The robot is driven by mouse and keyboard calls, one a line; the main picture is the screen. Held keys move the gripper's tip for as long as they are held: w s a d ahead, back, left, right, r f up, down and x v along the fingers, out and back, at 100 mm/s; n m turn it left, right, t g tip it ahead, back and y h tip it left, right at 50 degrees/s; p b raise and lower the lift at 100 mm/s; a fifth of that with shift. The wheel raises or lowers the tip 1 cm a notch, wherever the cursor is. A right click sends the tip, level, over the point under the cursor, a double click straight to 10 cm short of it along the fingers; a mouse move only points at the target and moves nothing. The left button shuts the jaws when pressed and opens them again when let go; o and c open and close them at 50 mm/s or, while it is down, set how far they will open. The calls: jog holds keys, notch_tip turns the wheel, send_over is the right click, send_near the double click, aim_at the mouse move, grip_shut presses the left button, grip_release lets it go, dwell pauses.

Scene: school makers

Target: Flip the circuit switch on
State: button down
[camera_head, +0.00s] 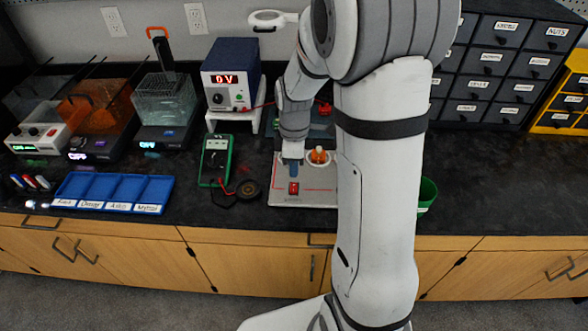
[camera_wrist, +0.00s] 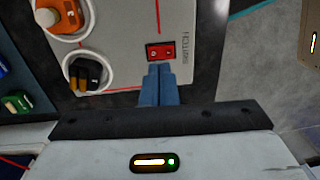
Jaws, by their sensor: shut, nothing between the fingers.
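The circuit switch is a small red rocker (camera_head: 293,188) near the front of a light circuit board (camera_head: 318,200) on the black bench. In the wrist view the red switch (camera_wrist: 160,52) sits in the grey panel (camera_wrist: 120,20) beside the word SWITCH. My gripper (camera_head: 293,171) is shut, its blue fingertips together just behind the switch. In the wrist view the fingertips (camera_wrist: 159,70) reach the switch's edge; I cannot tell whether they touch it. Which way the rocker is tilted is not clear.
An orange-topped part in a white ring (camera_head: 318,156) stands on the board beside my gripper. A power supply reading 0 V (camera_head: 230,78), a green multimeter (camera_head: 214,162) and a blue tray (camera_head: 113,192) are to the left. A green bin (camera_head: 427,194) is to the right.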

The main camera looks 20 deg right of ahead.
aim_at(294, 191)
notch_tip(294, 191, up, 10)
jog(key=w, duration=0.1)
jog(key=shift+d+f, duration=0.2)
jog(key=shift+d, duration=0.05)
jog(key=shift+s+a+g+b, duration=0.25)
jog(key=shift+s+b, duration=0.2)
jog(key=shift+b, duration=0.6)
jog(key=f, duration=0.4)
jog(key=s+f, duration=0.1)
jog(key=f, duration=0.9)
jog(key=shift+s+a+b, duration=0.25)
jog(key=shift+s+b, duration=0.05)
jog(key=shift+b, duration=0.05)
